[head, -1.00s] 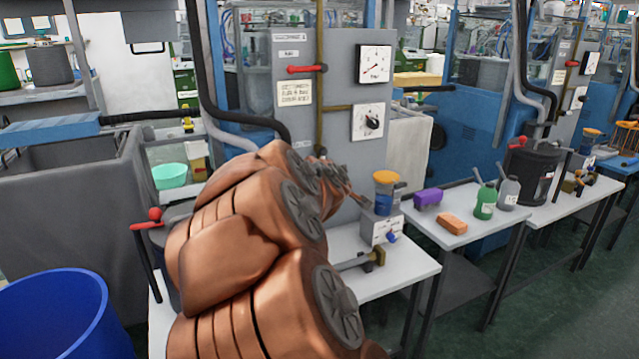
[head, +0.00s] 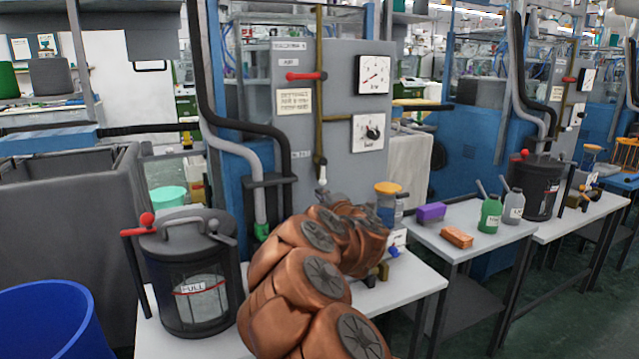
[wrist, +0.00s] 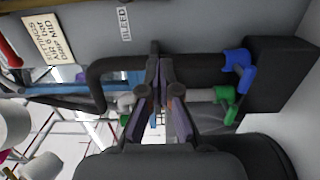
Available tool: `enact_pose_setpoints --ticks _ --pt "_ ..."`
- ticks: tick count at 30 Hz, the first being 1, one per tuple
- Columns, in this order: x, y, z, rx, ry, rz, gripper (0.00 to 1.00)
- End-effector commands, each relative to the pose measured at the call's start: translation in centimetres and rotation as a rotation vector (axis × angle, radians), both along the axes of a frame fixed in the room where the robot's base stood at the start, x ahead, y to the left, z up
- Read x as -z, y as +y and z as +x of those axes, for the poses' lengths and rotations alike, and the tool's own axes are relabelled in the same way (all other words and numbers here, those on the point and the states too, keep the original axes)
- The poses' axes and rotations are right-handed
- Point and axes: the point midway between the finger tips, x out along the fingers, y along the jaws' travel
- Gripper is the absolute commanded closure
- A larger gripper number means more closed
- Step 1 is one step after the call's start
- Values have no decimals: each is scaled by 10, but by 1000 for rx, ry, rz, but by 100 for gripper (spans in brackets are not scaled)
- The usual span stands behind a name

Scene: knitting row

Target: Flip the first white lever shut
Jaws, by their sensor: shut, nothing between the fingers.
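A small white lever (head: 322,174) shows in the head view at the lower end of the brass pipe on the grey machine panel, just above my arm. A pale, rounded white part (wrist: 16,122) shows at the left edge of the wrist view; I cannot tell whether it is the same lever. My gripper (wrist: 158,88) is shut and empty in the wrist view, in front of the dark pipes. In the head view my copper-coloured arm hides most of the gripper. Contact with the lever does not show.
A blue lever (wrist: 240,70) and a green lever (wrist: 226,103) sit on pipes right of my gripper. A lidded dark pot (head: 190,275) stands on the white table, left of my arm. A red lever (head: 306,76) is higher on the panel. An orange-topped jar (head: 388,190) stands right.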

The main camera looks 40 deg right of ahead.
Motion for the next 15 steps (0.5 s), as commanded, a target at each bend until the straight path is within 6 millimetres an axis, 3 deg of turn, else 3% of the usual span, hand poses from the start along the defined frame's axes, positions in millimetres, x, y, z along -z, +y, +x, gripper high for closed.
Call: enact_pose_setpoints --ticks 7,15 --pt "0 -1 5 -2 -1 1 100" --pt "-1 -11 28 -1 -1 1 100"
